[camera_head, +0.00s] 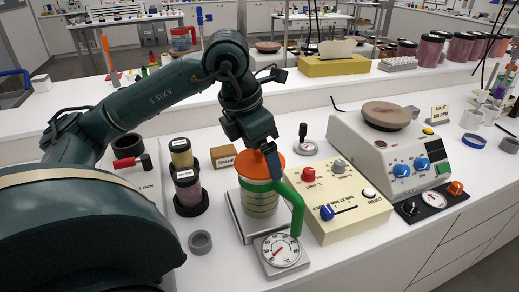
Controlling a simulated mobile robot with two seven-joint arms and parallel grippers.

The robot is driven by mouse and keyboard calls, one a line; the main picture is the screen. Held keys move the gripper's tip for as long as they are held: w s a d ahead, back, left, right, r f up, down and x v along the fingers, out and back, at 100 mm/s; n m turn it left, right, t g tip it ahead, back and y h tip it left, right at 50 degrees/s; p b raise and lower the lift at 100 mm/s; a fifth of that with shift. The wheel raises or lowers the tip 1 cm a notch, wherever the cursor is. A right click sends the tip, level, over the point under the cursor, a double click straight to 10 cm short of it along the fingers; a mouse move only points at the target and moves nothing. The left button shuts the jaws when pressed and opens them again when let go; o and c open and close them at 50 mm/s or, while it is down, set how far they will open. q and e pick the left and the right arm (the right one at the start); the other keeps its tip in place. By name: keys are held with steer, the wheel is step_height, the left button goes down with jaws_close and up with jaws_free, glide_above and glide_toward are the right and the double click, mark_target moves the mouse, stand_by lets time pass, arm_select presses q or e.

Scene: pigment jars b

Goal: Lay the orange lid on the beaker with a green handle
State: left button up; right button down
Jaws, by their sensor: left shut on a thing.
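The beaker (259,204) is clear with pale bands and stands upright on a square metal plate at the front middle. Its green handle (296,210) is on the right side. The orange lid (249,167) is at the beaker's mouth and looks about level. I cannot tell whether it rests fully on the rim. My left gripper (272,167) reaches down from above and is shut on the lid, and its fingers hide part of it. My right gripper is not in view.
A dial gauge (280,253) sits in front of the beaker. A cream control box (335,200) stands close on the right. Open counter lies at the front right.

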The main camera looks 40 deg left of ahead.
arm_select(q)
steer(key=shift+f+b, duration=0.55)
steer(key=shift+f, duration=0.15)
steer(key=o, duration=0.7)
steer(key=shift+r, duration=0.15)
step_height(320, 180, up, 6)
steer(key=p, duration=0.5)
